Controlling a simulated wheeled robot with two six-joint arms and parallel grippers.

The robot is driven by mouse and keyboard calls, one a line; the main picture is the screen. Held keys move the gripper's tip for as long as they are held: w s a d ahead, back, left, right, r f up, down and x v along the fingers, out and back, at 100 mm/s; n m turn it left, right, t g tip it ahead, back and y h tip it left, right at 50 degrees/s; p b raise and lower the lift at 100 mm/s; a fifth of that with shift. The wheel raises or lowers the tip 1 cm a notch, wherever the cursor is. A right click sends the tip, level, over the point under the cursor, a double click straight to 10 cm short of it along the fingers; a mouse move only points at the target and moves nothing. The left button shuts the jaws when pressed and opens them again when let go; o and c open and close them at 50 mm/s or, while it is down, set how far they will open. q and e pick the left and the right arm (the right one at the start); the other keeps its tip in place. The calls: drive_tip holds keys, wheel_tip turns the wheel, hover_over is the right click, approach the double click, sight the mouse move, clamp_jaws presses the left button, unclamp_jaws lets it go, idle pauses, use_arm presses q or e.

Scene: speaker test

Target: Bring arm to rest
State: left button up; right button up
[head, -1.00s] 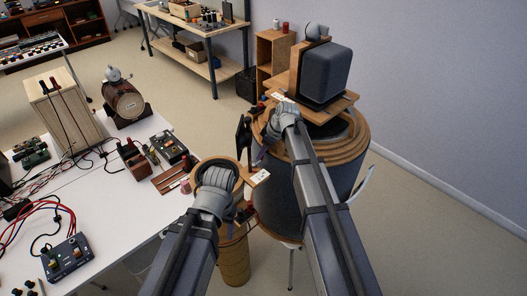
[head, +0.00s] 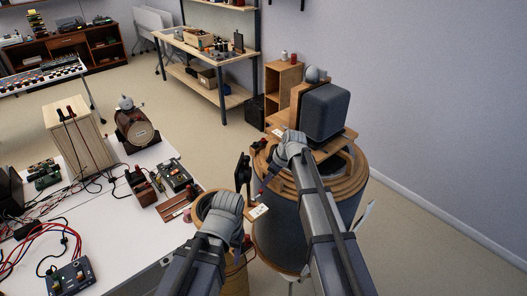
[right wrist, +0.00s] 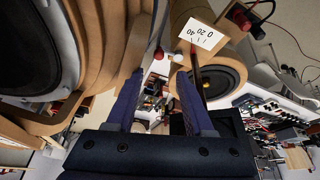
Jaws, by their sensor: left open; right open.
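My left gripper (head: 224,212) is low in the head view, in front of a small wooden-ringed cylinder (head: 198,207). Its fingers are mostly hidden behind the wrist. My right gripper (head: 286,150) is beside the large wooden-ringed speaker drum (head: 352,172). In the right wrist view its two blue fingers (right wrist: 160,76) stand apart with nothing gripped between them. A white card marked with numbers (right wrist: 194,33) shows just beyond the fingers; a white card also lies by the small cylinder in the head view (head: 259,211).
A dark box speaker (head: 326,112) stands on the large drum. A black upright panel (head: 243,174) is between the grippers. The white table (head: 118,228) at left carries a wooden box (head: 78,140), cables and small devices. Open floor (head: 430,240) lies at right.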

drive_tip(key=s+a+f+m+g+h+b, duration=0.1)
drive_tip(key=s+f+m+h+b, duration=0.1)
drive_tip(key=s, duration=1.2)
drive_tip(key=s+a+f+m+g+h+b, duration=0.2)
drive_tip(key=s+f+m+b, duration=0.3)
drive_tip(key=s, duration=0.9)
wheel_tip(320, 180, down, 2)
drive_tip(key=shift+s+h, duration=0.25)
drive_tip(key=shift+h, duration=0.25)
